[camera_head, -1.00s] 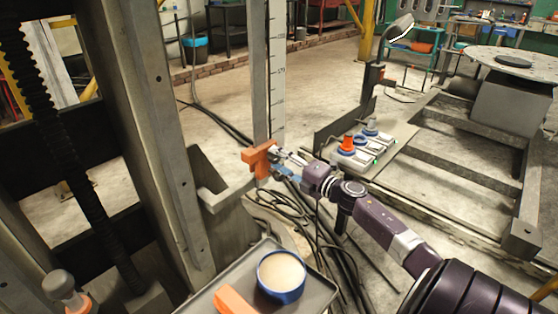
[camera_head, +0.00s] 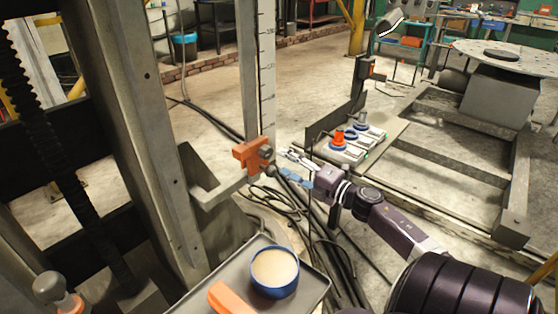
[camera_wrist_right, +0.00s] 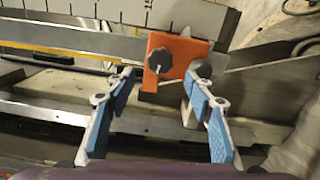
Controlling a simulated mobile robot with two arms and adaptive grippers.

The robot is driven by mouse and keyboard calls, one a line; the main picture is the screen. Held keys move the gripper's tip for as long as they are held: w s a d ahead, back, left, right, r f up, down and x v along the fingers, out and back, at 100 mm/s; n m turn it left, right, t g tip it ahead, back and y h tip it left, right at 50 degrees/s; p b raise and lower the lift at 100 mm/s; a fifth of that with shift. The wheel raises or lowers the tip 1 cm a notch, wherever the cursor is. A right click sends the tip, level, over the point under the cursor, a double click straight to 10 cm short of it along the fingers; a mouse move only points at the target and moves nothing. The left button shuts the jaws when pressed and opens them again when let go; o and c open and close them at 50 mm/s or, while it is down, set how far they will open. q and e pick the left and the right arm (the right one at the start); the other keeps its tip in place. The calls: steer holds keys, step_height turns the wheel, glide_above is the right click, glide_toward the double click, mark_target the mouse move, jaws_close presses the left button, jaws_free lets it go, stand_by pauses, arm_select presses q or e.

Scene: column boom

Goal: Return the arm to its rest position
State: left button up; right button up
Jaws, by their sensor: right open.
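My right arm comes in from the lower right in the head view. Its gripper (camera_head: 290,165) is open and empty, just right of an orange clamp (camera_head: 248,153) on the upright scale post. In the right wrist view my gripper (camera_wrist_right: 158,95) has its blue-padded fingers spread, with nothing between them. The orange clamp also shows there (camera_wrist_right: 175,55), beyond the fingertips, with dark knobs on it. A small gap separates the fingers from the clamp. My left gripper is not in view.
A grey tray (camera_head: 228,283) with a blue-rimmed cup (camera_head: 274,272) and an orange piece (camera_head: 230,298) lies below the gripper. Black cables (camera_head: 290,212) run on the floor.

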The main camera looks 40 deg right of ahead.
steer(key=shift+s+r, duration=0.1)
steer(key=shift+s, duration=0.55)
